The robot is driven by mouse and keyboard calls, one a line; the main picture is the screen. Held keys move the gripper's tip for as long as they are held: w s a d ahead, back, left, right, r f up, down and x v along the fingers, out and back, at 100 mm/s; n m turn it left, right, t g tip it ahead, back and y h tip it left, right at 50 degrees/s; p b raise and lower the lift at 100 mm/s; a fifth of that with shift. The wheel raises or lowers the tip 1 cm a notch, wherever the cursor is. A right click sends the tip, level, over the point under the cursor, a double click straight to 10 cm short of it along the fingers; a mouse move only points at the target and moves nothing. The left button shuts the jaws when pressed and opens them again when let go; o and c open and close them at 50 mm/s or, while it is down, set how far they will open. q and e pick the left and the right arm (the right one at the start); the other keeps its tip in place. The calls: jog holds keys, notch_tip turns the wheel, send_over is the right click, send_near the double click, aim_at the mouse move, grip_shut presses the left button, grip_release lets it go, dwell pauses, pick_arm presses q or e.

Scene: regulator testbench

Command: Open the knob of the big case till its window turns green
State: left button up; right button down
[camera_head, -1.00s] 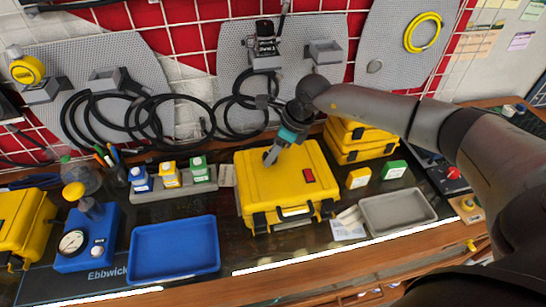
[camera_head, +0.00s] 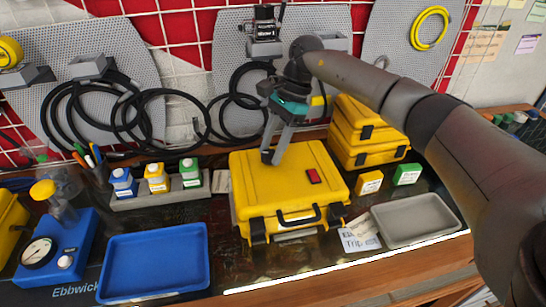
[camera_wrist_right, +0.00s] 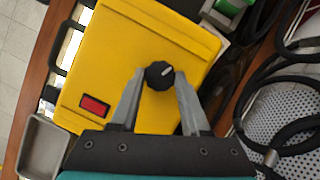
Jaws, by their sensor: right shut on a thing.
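The big yellow case (camera_head: 285,192) lies closed on the bench, its black handle toward the front. Its small window (camera_head: 314,176) is red, and it is red in the right wrist view too (camera_wrist_right: 94,105). The black round knob (camera_wrist_right: 159,75), with a pale pointer line, sits on the lid; in the head view the fingers hide it. My right gripper (camera_head: 271,157) reaches down from the right to the rear left of the lid. In the right wrist view its fingertips (camera_wrist_right: 159,79) are shut on the knob, one on each side. My left gripper is not in view.
Two stacked yellow cases (camera_head: 366,136) stand behind right. A grey tray (camera_head: 418,243) is at right, a blue tray (camera_head: 153,296) at left. Bottles stand in a grey rack (camera_head: 160,199) at left. Black hoses (camera_head: 150,93) hang on the back wall.

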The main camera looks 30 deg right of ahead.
jog(key=shift+w+n+g+h+b, duration=0.15)
jog(key=shift+n+g+b, duration=0.4)
jog(key=shift+n, duration=0.55)
jog(key=shift+w+n+g+h+b, duration=0.1)
jog(key=shift+n+g+h+b, duration=0.15)
jog(key=shift+n+b, duration=0.65)
jog(key=shift+n, duration=0.4)
jog(key=shift+c, duration=1.9)
grip_release()
jog(key=p+v, duration=0.1)
jog(key=v, duration=0.6)
jog(key=shift+r, duration=0.25)
